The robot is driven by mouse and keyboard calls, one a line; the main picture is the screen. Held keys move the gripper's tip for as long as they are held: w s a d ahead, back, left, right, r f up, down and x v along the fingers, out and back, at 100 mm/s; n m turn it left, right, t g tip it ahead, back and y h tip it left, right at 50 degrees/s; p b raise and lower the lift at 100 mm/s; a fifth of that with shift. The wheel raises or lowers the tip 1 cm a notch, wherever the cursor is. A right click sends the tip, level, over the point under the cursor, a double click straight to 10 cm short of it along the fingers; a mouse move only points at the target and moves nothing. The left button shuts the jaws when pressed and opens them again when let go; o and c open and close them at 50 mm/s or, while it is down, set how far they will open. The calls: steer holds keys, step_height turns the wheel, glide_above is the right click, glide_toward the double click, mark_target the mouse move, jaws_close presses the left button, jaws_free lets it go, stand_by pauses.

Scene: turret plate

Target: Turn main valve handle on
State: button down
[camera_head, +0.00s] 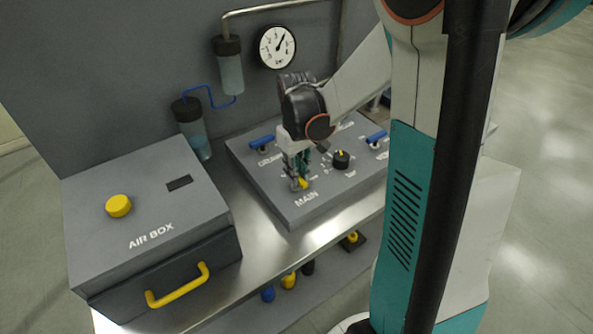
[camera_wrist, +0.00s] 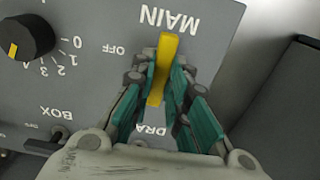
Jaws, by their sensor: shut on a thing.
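The main valve handle is a yellow lever (camera_wrist: 167,58) on the grey panel (camera_head: 319,204), by the MAIN lettering. In the wrist view it lies nearly in line with my fingers, its free end toward MAIN and slightly tilted. My gripper (camera_wrist: 159,82) is shut on the lever, with a fingertip on each side of it. In the head view my gripper (camera_head: 298,180) comes down on the panel from above, and only a small yellow part of the lever (camera_head: 303,183) shows. The OFF mark is left of the lever in the wrist view; the lever's pivot is hidden.
Blue levers (camera_head: 262,142) (camera_head: 377,137) and a black knob (camera_head: 341,159) stand close by on the panel. The AIR BOX (camera_head: 150,200) with a yellow button (camera_head: 118,206) and yellow handle (camera_head: 177,286) is at left. A gauge (camera_head: 277,47) hangs behind.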

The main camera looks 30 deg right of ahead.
stand_by(0.5)
steer(key=c, duration=1.6)
jaws_free()
steer(key=shift+o, duration=0.2)
step_height(320, 180, up, 12)
